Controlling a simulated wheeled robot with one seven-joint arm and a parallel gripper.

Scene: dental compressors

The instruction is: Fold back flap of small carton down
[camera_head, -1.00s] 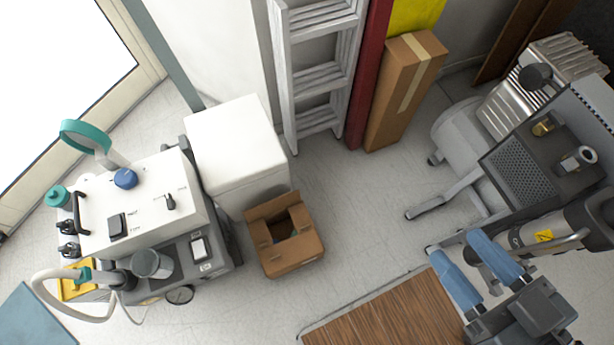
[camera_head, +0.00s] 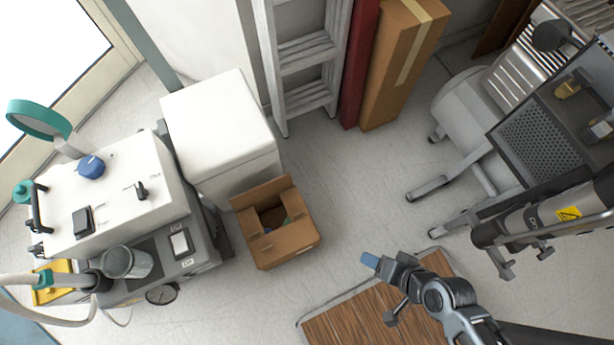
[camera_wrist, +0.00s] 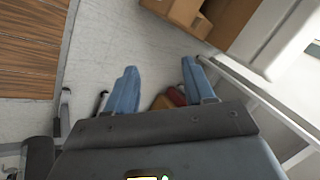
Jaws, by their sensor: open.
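The small brown carton (camera_head: 285,247) stands on the floor in front of the white cabinet, its top partly open. Its back flap (camera_head: 261,192) stands up along the far edge, next to the cabinet. Something greenish shows in the dark opening; the contents are mostly hidden. My gripper (camera_head: 370,260) is to the right of the carton in the head view, apart from it. In the wrist view my gripper (camera_wrist: 160,82) has its two blue fingers spread with nothing held between them. The carton (camera_wrist: 187,12) shows beyond the fingers at the top of that view.
The white cabinet (camera_head: 225,130) and wheeled machine (camera_head: 115,205) crowd the carton's back and left. A ladder (camera_head: 304,55), red panel (camera_head: 362,70) and tall carton (camera_head: 402,65) stand behind. A compressor (camera_head: 470,110) is at right. The floor right of the carton is clear.

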